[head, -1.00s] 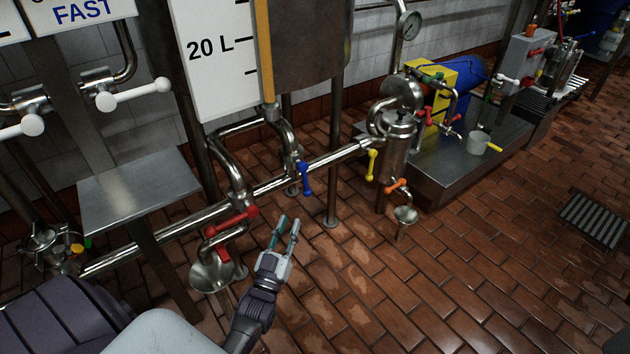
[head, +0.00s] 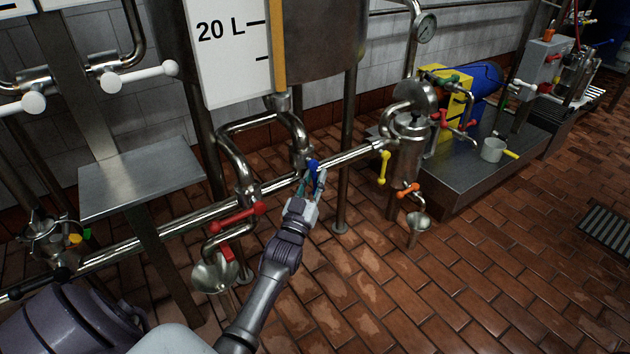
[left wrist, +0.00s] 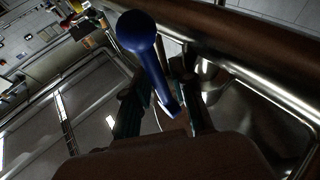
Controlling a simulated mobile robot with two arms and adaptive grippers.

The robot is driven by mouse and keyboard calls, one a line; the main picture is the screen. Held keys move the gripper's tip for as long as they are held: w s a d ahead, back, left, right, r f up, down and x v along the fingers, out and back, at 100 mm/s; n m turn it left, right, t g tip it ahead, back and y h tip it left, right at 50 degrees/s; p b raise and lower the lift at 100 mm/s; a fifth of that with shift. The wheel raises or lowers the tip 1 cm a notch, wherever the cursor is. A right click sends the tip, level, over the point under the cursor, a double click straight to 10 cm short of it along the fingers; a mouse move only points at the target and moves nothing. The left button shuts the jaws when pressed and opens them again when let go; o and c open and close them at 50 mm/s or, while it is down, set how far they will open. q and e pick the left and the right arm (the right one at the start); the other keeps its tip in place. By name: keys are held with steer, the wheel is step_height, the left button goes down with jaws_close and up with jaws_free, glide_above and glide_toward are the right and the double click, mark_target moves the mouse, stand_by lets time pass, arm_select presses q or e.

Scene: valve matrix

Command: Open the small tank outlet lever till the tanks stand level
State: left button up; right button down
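A blue lever (head: 313,168) sits on the pipework below the steel tank (head: 325,40), which has a 20 L scale (head: 225,50) beside it. In the left wrist view the blue lever (left wrist: 140,38) hangs between my two finger pads, its round knob nearest the camera. My left gripper (head: 314,186) is at the lever with its fingers apart, one on each side. A gap shows between the fingers; I cannot tell whether either touches the lever. The gripper partly hides the lever in the head view. My right gripper is not in view.
A red lever (head: 238,217) above a steel funnel (head: 214,274) is left of my left gripper. A yellow lever (head: 384,168) and an orange tap (head: 408,190) are to the right. A long steel pipe (head: 150,236) runs behind. The tiled floor at right is clear.

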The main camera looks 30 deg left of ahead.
arm_select(q)
steer(key=shift+c, duration=0.4)
jaws_close()
